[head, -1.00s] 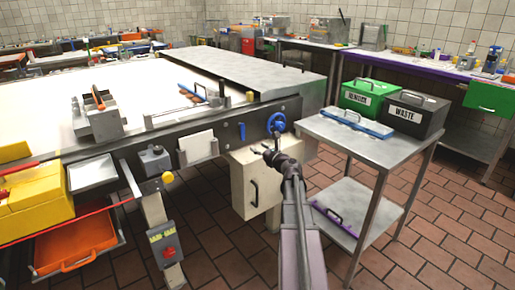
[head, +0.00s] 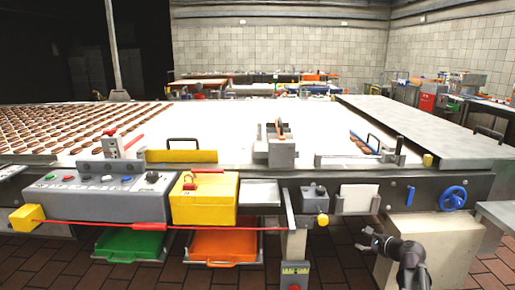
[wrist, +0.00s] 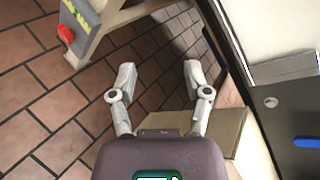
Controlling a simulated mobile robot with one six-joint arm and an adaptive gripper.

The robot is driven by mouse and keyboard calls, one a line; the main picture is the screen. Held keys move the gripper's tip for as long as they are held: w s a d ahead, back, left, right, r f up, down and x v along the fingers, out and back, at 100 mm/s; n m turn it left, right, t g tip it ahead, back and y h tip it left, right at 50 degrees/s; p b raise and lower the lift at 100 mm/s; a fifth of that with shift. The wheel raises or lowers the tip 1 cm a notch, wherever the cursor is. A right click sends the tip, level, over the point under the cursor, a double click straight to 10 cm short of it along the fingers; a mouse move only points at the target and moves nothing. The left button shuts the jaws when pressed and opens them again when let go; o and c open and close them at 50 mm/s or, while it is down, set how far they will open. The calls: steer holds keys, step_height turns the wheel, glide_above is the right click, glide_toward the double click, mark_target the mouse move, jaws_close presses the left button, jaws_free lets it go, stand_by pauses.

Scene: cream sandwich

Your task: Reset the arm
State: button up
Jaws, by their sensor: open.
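My gripper (head: 368,240) is at the lower right of the head view, in front of the machine and below the level of its top. In the wrist view my gripper (wrist: 157,80) is open, its two fingers apart with only floor tiles between them. It holds nothing. My arm rises from the bottom edge of the head view, beside the cream cabinet (head: 420,235).
A blue handwheel (head: 453,197) and a blue lever (head: 410,196) are on the machine front. The yellow box (head: 203,200), orange drawer (head: 222,246) and green drawer (head: 135,243) lie left. A post with a red button (wrist: 66,34) stands near my gripper.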

steer(key=s+a+f+n+g, duration=0.3)
steer(key=s+a+f+n, duration=0.1)
steer(key=a+n, duration=0.25)
steer(key=s+a+f+n+g, duration=0.3)
steer(key=a+n+g, duration=0.15)
steer(key=a, duration=0.35)
steer(key=s+a+f+n+g+h, duration=0.2)
steer(key=s+a+n+h, duration=0.1)
steer(key=s+n, duration=0.3)
steer(key=s+a+f+n+g+h, duration=0.2)
steer(key=s+n+g+h, duration=0.1)
steer(key=s+n, duration=0.25)
step_height(320, 180, up, 30)
steer(key=p, duration=3)
steer(key=shift+s+f, duration=0.15)
steer(key=shift+s, duration=0.05)
